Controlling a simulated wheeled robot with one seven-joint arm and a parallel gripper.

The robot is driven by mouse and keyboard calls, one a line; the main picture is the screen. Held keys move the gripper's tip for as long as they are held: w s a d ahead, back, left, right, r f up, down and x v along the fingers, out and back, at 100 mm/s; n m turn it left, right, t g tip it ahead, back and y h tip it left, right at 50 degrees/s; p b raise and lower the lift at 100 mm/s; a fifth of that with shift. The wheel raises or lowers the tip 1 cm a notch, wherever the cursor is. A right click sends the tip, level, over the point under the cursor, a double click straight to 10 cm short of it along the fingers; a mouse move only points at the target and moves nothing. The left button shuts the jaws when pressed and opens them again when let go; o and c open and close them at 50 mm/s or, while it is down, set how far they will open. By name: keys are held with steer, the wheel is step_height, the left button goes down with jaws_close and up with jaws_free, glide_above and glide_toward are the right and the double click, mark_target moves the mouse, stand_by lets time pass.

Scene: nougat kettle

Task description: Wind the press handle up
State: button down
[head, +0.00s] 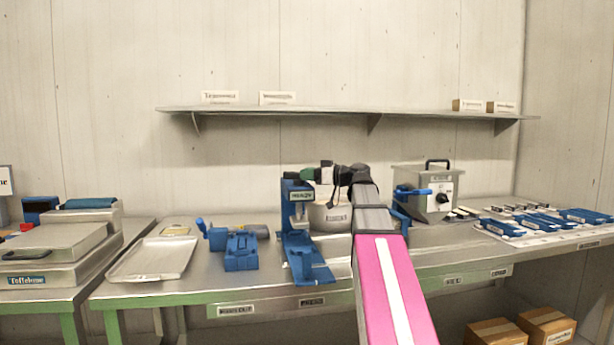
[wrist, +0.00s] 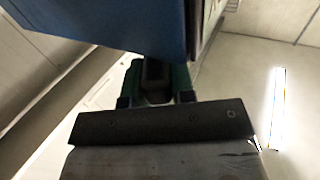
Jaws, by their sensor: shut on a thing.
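The blue press (head: 298,250) stands upright on the steel bench, left of the middle in the head view, with a pale label on its upper part. My gripper (head: 310,174) is at the top of the press, its green fingers beside the press head. In the wrist view the green fingers of my gripper (wrist: 155,82) are closed around a dark handle piece (wrist: 153,72). The blue press body (wrist: 110,22) fills the top of that view, close to the fingers. The handle is small in the head view and most of it is hidden by my gripper.
A grey pot (head: 328,218) stands behind the press. A grey box with a black handle (head: 424,190) is to the right. A blue fixture (head: 241,252) and a metal tray (head: 152,259) are to the left. A shelf (head: 340,111) runs along the wall above.

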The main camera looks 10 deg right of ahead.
steer(key=n+g, duration=0.1)
steer(key=g, duration=0.1)
steer(key=w+n+g+y, duration=0.1)
steer(key=n+g, duration=0.1)
steer(key=n+g+y, duration=0.1)
steer(key=g, duration=0.1)
steer(key=shift+w+d+n+g, duration=0.25)
steer(key=shift+w+n+g, duration=0.05)
steer(key=shift+w+g, duration=0.1)
steer(key=shift+w+n+g, duration=0.15)
steer(key=shift+n+g, duration=0.75)
steer(key=shift+g, duration=0.5)
steer(key=shift+w+n+g, duration=0.15)
steer(key=shift+n+g, duration=0.75)
steer(key=shift+g, duration=0.5)
steer(key=shift+a, duration=0.1)
steer(key=c, duration=1)
jaws_free()
steer(key=shift+o, duration=0.2)
